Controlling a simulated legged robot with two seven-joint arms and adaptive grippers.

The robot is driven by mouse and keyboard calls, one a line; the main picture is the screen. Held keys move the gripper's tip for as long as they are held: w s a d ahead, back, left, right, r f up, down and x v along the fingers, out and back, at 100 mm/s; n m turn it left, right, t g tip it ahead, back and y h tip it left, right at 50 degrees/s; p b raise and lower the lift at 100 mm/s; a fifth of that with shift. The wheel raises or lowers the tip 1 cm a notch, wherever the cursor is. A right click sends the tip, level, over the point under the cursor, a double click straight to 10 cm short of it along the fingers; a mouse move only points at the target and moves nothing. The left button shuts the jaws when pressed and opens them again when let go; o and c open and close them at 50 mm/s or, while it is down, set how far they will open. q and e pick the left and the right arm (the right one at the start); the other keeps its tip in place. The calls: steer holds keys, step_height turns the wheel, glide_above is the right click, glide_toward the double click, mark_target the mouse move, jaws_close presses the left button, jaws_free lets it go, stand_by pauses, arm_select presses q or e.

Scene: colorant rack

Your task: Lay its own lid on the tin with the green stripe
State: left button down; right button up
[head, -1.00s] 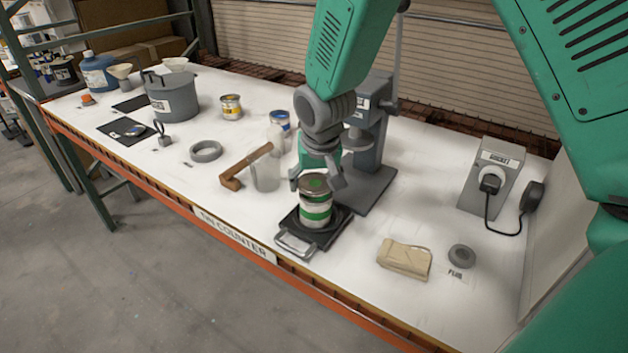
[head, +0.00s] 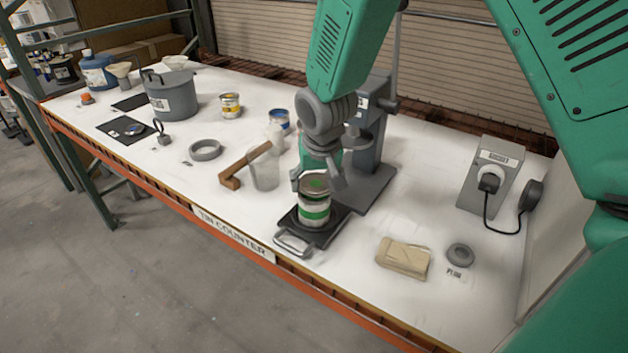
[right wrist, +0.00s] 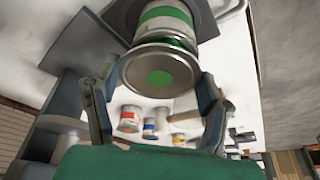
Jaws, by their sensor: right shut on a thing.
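The tin with the green stripe (head: 314,212) stands upright on a dark tray of a low press or scale-like stand. In the right wrist view the tin (right wrist: 166,17) shows beyond the lid. The lid (head: 315,183) is a round metal disc with a green dot; it also shows in the right wrist view (right wrist: 160,74). My right gripper (head: 319,182) is shut on the lid, one finger at each side of its edge. My left gripper is out of view.
A grey lever press (head: 368,150) stands behind. A tan folded cloth (head: 403,258) and grey plug (head: 460,255) lie right.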

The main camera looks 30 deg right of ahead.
steer(key=shift+d+f, duration=0.3)
steer(key=shift+a, duration=0.1)
steer(key=shift+a+r+p, duration=0.2)
steer(key=shift+r+p, duration=0.15)
steer(key=shift+p, duration=0.1)
steer(key=shift+d, duration=0.2)
steer(key=shift+a, duration=0.15)
steer(key=shift+a, duration=0.35)
steer(key=shift+d+p, duration=0.1)
steer(key=shift+p, duration=0.7)
stand_by(0.7)
